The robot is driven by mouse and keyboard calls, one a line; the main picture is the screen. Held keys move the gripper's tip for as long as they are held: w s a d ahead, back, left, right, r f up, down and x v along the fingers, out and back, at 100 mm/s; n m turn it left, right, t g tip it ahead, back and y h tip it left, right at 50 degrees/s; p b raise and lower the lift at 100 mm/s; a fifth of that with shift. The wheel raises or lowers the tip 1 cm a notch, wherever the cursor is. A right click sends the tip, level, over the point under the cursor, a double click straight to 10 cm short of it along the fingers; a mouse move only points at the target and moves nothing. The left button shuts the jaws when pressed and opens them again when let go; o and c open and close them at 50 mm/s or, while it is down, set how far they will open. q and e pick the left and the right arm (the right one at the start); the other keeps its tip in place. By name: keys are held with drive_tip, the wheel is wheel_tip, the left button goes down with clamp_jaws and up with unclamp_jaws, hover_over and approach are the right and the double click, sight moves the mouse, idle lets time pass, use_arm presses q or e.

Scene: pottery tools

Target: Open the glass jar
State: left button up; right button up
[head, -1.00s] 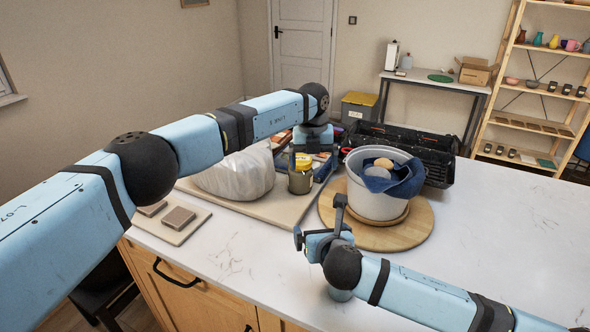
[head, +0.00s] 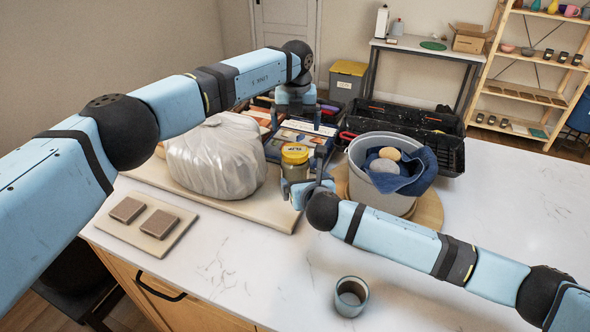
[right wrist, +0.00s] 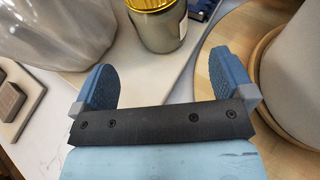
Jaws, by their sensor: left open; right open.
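The glass jar (head: 295,165) with a yellow lid (head: 295,153) stands upright on the board, between the wrapped clay and the bucket. In the right wrist view the jar (right wrist: 158,30) shows beyond the fingertips, roughly centred between them and apart from them. My right gripper (head: 304,175) is open at the jar's near side and hides its lower part; its empty fingers also show in the right wrist view (right wrist: 161,68). My left gripper (head: 296,122) is open, fingers down, above and behind the jar. I see nothing in it.
Wrapped clay (head: 215,155) sits close left of the jar. A bucket (head: 382,192) with a blue cloth stands close right on a round wooden board (head: 430,212). A black crate (head: 450,140) is behind. A grey cup (head: 351,297) stands at the front; the right counter is clear.

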sight(298, 174)
use_arm(q)
drive_tip(key=shift+w+a+f, duration=0.15)
use_arm(e)
drive_tip(key=x, duration=1)
drive_tip(key=shift+w, duration=0.1)
